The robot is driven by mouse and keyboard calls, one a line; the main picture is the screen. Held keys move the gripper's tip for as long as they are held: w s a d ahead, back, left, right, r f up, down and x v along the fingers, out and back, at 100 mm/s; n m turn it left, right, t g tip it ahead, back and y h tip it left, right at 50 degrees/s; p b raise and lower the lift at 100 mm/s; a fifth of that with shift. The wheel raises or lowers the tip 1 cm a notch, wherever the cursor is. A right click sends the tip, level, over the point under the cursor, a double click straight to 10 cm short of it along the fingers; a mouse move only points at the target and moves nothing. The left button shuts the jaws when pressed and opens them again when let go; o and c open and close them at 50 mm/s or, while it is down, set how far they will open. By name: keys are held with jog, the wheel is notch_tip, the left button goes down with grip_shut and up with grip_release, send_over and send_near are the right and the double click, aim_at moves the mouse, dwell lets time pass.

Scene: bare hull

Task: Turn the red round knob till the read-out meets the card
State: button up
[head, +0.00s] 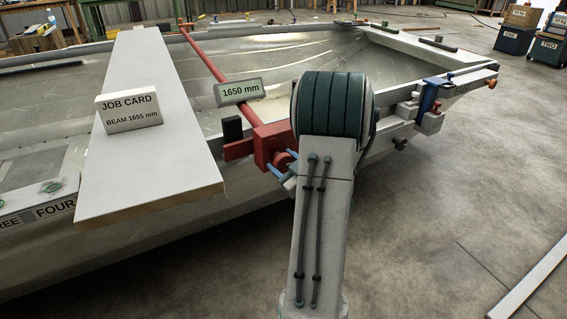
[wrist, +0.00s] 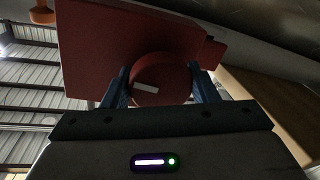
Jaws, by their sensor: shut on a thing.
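The red round knob (head: 283,159) sits on the red clamp body (head: 266,143) of a long red bar. In the wrist view the knob (wrist: 163,82) shows a pale mark on its face. My gripper (wrist: 159,78) is shut on the knob, with one blue finger on each side. In the head view my gripper (head: 284,166) is partly hidden behind my arm. The read-out (head: 240,91) above the clamp shows 1650 mm. The job card (head: 129,109) stands on a pale plank and reads BEAM 1655 mm.
The pale plank (head: 145,60) lies across the metal hull (head: 225,185) to the left. A black block (head: 232,129) stands beside the knob's clamp. The floor (head: 450,210) at right is mostly clear.

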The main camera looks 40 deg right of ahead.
jog(key=m+p, duration=0.1)
jog(key=m, duration=0.5)
jog(key=shift+t, duration=0.3)
jog(key=m+h+p, duration=0.1)
jog(key=m+p, duration=0.1)
jog(key=m, duration=0.4)
jog(key=shift+a+p, duration=0.1)
jog(key=shift+p, duration=0.25)
jog(key=o, duration=0.9)
jog(key=shift+o, duration=0.2)
jog(key=s+a+f+p, duration=0.1)
jog(key=s+p, duration=0.1)
jog(key=s, duration=1.1)
jog(key=shift+s+f, duration=0.15)
jog(key=shift+s, duration=0.2)
